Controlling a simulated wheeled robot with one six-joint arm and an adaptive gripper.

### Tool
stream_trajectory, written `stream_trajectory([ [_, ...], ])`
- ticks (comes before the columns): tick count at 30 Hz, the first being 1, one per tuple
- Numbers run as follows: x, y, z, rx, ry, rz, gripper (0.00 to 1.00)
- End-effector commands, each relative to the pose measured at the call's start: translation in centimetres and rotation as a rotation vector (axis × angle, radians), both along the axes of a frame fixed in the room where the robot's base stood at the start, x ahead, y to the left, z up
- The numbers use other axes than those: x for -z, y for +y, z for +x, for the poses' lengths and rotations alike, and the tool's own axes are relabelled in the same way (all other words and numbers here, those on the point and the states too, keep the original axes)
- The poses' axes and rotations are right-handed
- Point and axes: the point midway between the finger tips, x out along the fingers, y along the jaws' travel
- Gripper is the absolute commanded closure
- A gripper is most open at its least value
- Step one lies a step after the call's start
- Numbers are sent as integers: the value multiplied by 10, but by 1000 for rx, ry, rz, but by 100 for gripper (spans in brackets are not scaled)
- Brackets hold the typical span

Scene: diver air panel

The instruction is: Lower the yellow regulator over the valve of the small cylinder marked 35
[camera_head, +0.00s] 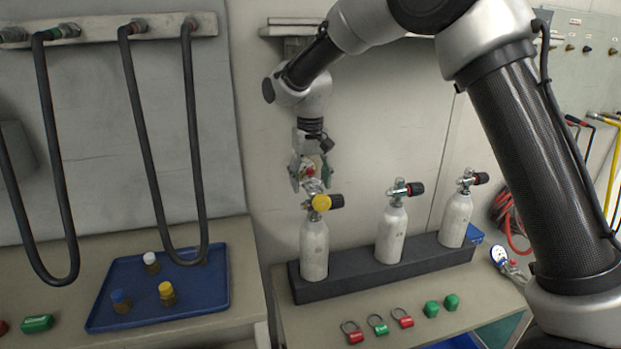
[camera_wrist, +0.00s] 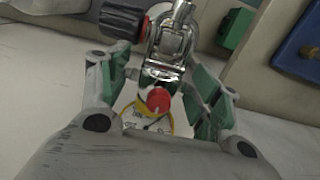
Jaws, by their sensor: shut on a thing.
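My gripper (camera_head: 309,178) is shut on the regulator, directly above the left small cylinder (camera_head: 314,250). In the wrist view, the regulator (camera_wrist: 158,102) sits between the fingers, with a red knob, a yellow-rimmed gauge and a chrome yoke. A yellow round part (camera_head: 321,202) shows at the valve in the head view. The cylinder stands upright in a dark rack; its valve (camera_head: 337,201) has a black knob, also seen in the wrist view (camera_wrist: 122,18). The yoke is at the valve, but I cannot tell whether it is around it or just above. The cylinder's marking is not legible.
Two more white cylinders (camera_head: 391,235) (camera_head: 456,219) with valves stand to the right in the rack (camera_head: 340,287). Several red and green tags and caps lie in front. A blue tray (camera_head: 210,298) and hanging black hoses (camera_head: 146,130) are at left.

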Motion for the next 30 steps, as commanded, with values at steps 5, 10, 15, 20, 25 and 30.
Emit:
stream_trajectory([
  [5,-1,0,0,0,-1,0,88],
  [10,-1,0,1,0,-1,0,88],
  [15,0,0,0,0,-1,0,88],
  [20,2,0,1,0,-1,0,88],
  [25,7,-1,0,0,0,0,88],
  [30,11,0,0,0,0,0,88],
])
